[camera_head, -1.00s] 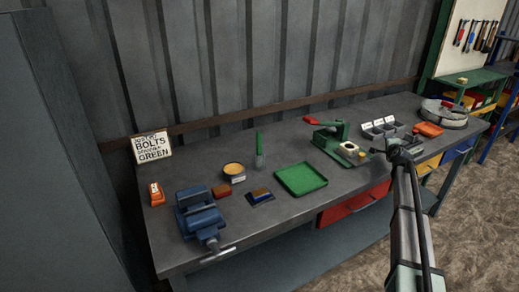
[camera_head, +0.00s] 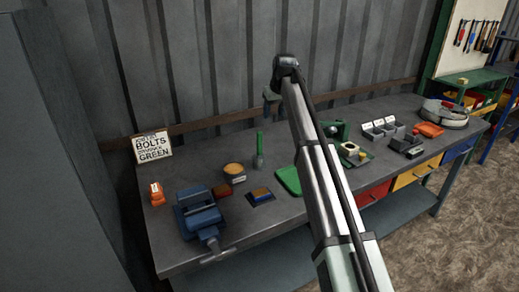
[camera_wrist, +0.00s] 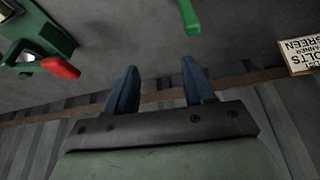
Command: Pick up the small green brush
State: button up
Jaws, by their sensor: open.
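The small green brush (camera_head: 259,148) stands on the workbench near the back, green handle up, with its darker lower end at the bench. Part of its green handle (camera_wrist: 188,14) shows at the top edge of the wrist view; the rest is cut off. My gripper (camera_head: 270,98) is above the bench, higher than the brush and slightly right of it in the head view. In the wrist view its two blue fingers (camera_wrist: 160,72) are apart with nothing between them. The handle is beyond the fingertips, apart from them.
A green tray (camera_head: 288,181) and a green press (camera_head: 342,131) lie right, partly behind my arm. The press's red handle (camera_wrist: 61,68) shows in the wrist view.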

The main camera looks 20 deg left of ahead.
aim_at(259, 139)
jog(key=shift+n+g, duration=0.6)
jog(key=shift+s+a+f, duration=0.25)
jog(key=shift+a+f, duration=0.7)
jog(key=shift+f, duration=1.15)
jog(key=shift+s+a+f, duration=0.25)
jog(key=shift+a+f, duration=0.65)
jog(key=shift+f, duration=1.25)
jog(key=shift+s+a+f, duration=0.25)
jog(key=shift+a+f, duration=0.7)
jog(key=shift+f, duration=1.15)
jog(key=shift+c, duration=0.4)
grip_shut()
